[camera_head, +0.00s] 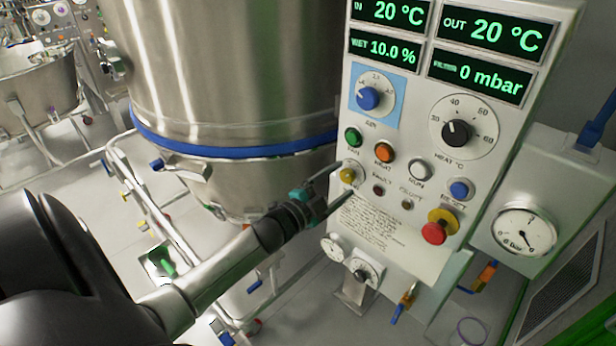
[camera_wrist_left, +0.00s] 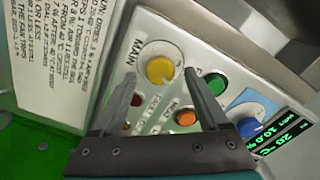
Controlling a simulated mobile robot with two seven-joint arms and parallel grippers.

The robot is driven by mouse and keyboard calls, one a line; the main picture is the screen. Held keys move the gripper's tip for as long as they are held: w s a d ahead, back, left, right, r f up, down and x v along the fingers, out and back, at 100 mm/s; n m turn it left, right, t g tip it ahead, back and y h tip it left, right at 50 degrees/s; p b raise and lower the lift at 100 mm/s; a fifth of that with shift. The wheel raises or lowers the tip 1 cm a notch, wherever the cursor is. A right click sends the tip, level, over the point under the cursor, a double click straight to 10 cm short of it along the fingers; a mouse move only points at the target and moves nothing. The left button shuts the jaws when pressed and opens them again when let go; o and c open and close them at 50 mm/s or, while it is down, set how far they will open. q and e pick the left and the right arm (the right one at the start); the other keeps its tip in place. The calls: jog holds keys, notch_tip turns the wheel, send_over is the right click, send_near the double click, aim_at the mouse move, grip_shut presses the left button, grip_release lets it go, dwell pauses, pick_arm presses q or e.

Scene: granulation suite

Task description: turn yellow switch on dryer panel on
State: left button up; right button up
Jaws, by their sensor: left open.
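The yellow switch (camera_head: 348,175) is a round knob on a pale dial at the left edge of the white dryer panel (camera_head: 420,185). In the left wrist view the yellow switch (camera_wrist_left: 160,70) sits on its disc beside the word MAIN. My left gripper (camera_head: 343,181) is open, its fingers pointing at the panel around the switch. In the left wrist view my left gripper (camera_wrist_left: 159,76) has one fingertip on each side of the knob, with nothing gripped. I cannot tell whether the fingers touch it. My right gripper is not in view.
Near the switch are a green button (camera_head: 353,137), an orange button (camera_head: 385,152) and a blue knob (camera_head: 368,98). A red and yellow emergency stop (camera_head: 435,231) is lower right. A steel vessel (camera_head: 230,70) stands left of the panel, and a gauge (camera_head: 524,231) stands right.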

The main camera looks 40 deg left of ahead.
pick_arm(q)
jog(key=s+a, duration=0.1)
jog(key=s, duration=1.2)
jog(key=shift+s, duration=0.25)
